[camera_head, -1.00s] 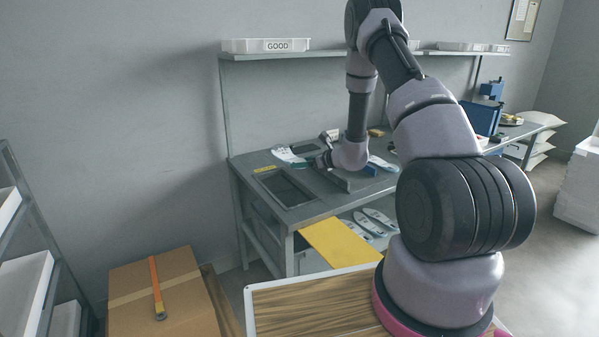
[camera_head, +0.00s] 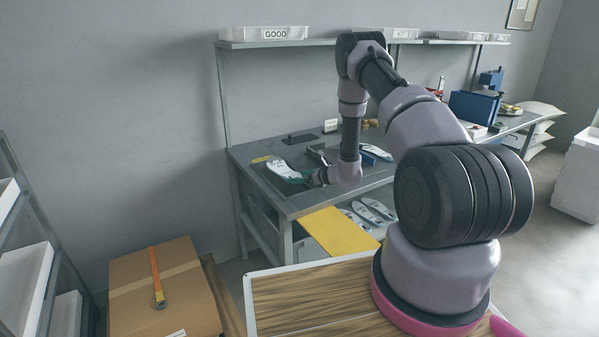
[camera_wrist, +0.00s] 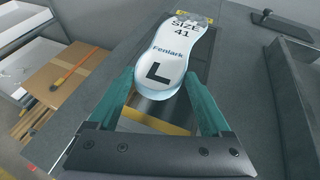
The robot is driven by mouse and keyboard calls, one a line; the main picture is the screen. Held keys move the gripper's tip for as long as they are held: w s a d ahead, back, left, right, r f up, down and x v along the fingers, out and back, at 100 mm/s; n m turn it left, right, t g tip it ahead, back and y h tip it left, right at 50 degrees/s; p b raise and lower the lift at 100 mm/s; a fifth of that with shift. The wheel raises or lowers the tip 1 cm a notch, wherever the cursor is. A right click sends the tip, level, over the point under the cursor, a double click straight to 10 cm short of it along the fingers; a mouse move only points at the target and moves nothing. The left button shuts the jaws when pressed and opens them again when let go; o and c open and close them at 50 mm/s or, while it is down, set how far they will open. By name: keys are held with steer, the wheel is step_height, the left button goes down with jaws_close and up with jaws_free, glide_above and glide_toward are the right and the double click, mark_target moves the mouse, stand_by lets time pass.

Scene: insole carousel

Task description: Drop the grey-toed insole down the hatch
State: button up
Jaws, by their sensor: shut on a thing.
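The grey-toed insole (camera_wrist: 175,55) is white with a speckled grey toe at its far end, and reads "SIZE 41", "Fenlark" and "L". My gripper (camera_wrist: 162,88) is shut on it, with a teal finger on each side near the heel. In the head view the insole (camera_head: 284,170) juts out leftward from my gripper (camera_head: 306,178), over the dark hatch (camera_head: 268,182) in the left end of the bench. The hatch shows in the wrist view as a dark framed opening (camera_wrist: 203,66) below the insole, which hides part of it.
A yellow panel (camera_head: 338,230) sticks out at the bench front, beside a lower shelf with several insoles (camera_head: 375,209). A "GOOD" bin (camera_head: 268,34) stands on the shelf above. A cardboard box (camera_head: 165,290) is at the lower left.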

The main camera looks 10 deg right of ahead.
steer(key=shift+f, duration=0.4)
steer(key=o, duration=1.2)
steer(key=shift+c, duration=0.2)
steer(key=v, duration=1)
steer(key=shift+s+d+r, duration=0.15)
steer(key=shift+s+d, duration=0.05)
steer(key=shift+s, duration=0.1)
steer(key=shift+r, duration=0.1)
